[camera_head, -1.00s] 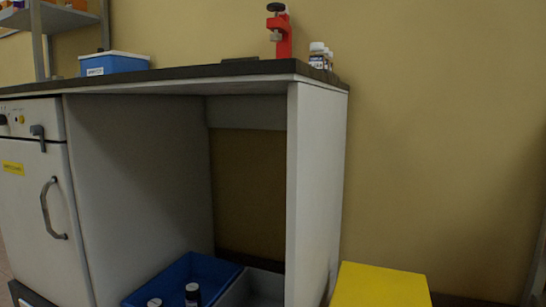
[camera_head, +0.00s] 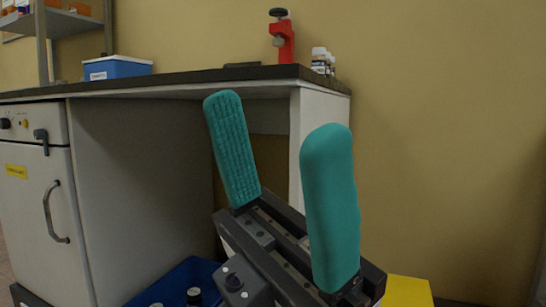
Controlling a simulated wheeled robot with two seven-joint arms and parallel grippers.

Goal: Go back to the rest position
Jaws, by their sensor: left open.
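My left gripper (camera_head: 258,128) stands in the middle of the head view, close to the camera. Its two teal fingers point up and are wide apart, with nothing between them. It is in front of the bench's open knee space and right side panel, and hides part of both. My right gripper is not in the view.
A bench with a dark top (camera_head: 190,77) holds a blue box (camera_head: 117,68), a red clamp (camera_head: 282,42) and several small bottles (camera_head: 322,62). Below are a blue crate (camera_head: 178,283) with bottles and a yellow block (camera_head: 408,292). A white cabinet (camera_head: 35,205) is at left.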

